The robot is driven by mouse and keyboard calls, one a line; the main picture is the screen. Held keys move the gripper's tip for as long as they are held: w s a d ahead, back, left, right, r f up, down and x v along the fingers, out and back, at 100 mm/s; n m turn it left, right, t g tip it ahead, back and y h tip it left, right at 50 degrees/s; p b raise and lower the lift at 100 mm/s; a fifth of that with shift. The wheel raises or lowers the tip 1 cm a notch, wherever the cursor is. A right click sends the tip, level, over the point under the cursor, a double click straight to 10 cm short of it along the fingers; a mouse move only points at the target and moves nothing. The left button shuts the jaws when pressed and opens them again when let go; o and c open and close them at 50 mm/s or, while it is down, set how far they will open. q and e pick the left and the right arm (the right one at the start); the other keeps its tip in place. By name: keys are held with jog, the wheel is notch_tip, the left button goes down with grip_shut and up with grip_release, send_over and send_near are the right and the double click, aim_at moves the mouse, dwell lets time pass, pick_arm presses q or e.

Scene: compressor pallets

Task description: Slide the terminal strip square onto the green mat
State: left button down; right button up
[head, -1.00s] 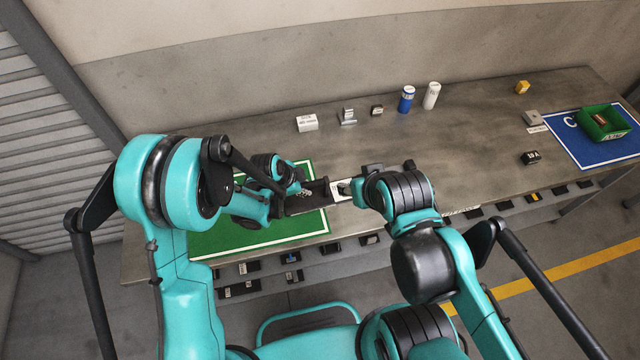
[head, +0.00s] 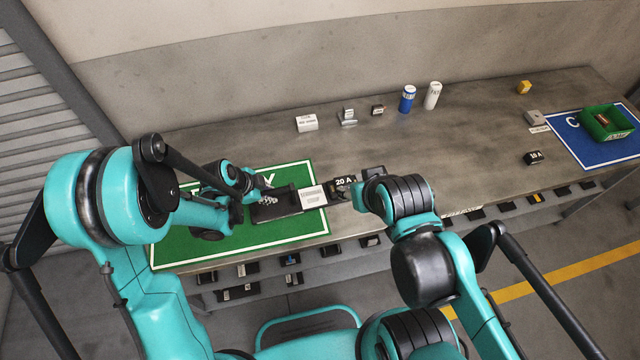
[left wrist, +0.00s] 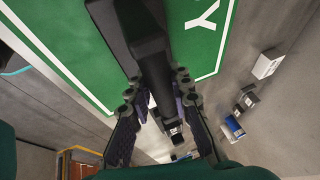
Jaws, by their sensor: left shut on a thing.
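The green mat (head: 215,249) lies on the bench's left part and also fills the upper left wrist view (left wrist: 196,35). The terminal strip appears to be the pale-topped, labelled block (head: 313,195) at the tips of my left gripper (head: 292,200). It overlaps the mat's right border; whether it touches the surface is unclear. My left gripper is shut on it and reaches rightward over the mat.
A black 20 A block (head: 345,182) sits between the strip and my right gripper. White (head: 307,123) and grey blocks, a blue can (head: 407,99) and a white can (head: 432,95) stand farther back. A blue mat (head: 590,150) carries a green crate (head: 608,136). Mid-bench is clear.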

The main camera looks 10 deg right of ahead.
pick_arm(q)
jog(key=a+b, duration=0.1)
jog(key=a, duration=1)
jog(key=shift+a+f+b, duration=0.1)
jog(key=shift+a+b, duration=0.1)
jog(key=shift+b, duration=0.1)
jog(key=c, duration=1.7)
grip_release()
jog(key=o, duration=0.4)
jog(key=shift+w+a+f, duration=0.1)
